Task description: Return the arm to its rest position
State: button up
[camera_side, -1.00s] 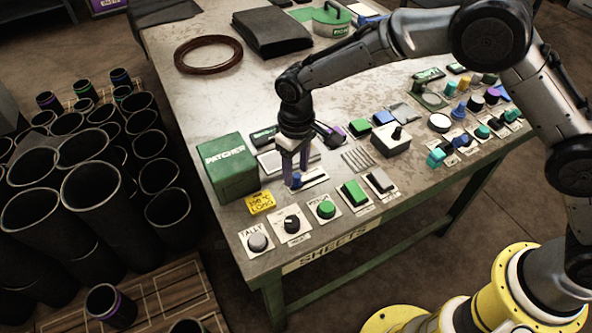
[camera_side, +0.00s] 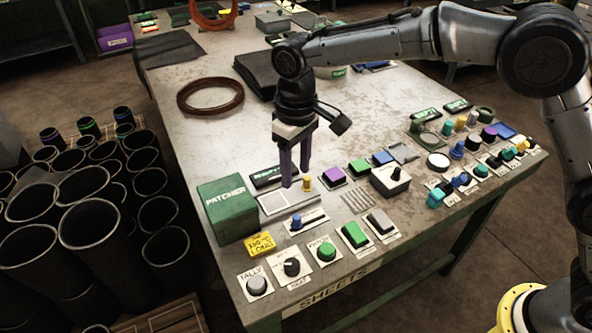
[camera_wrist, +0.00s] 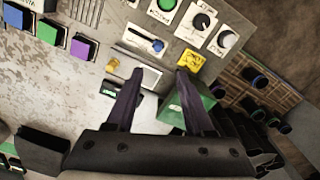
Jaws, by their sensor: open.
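My gripper (camera_side: 296,179) is open, with two purple fingers pointing down and nothing between them. It hangs above the panel end of the table. In the side view it is above and behind the slider with the blue knob (camera_side: 296,222). In the wrist view the open fingertips (camera_wrist: 160,74) frame the area below that blue knob (camera_wrist: 157,45), apart from it. A small yellow knob (camera_side: 307,184) shows just beside and below the fingertips in the side view. The green PATCHER box (camera_side: 228,208) stands to the left of my gripper.
The worktable (camera_side: 190,133) carries several buttons, knobs and a grey switch box (camera_side: 390,181). A brown coil (camera_side: 210,97) lies at the back left. Dark tubular sleeves (camera_side: 89,235) stand on the floor at left. The air above the table's middle is open.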

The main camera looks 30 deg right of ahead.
jog(key=d+r+m+t, duration=0.2)
jog(key=d+r, duration=0.5)
jog(key=r, duration=0.3)
jog(key=s+d+r+m+t, duration=0.1)
jog(key=s+d+r+t, duration=0.1)
jog(key=s+d+r, duration=0.8)
jog(key=s+d+f+m+t, duration=0.1)
jog(key=s+d+f+m, duration=0.15)
jog(key=s+d, duration=0.65)
jog(key=s+f, duration=0.8)
jog(key=s, duration=0.1)
jog(key=shift+s+f+n+t, duration=0.25)
jog(key=shift+f+n+t, duration=0.05)
jog(key=shift+n, duration=0.15)
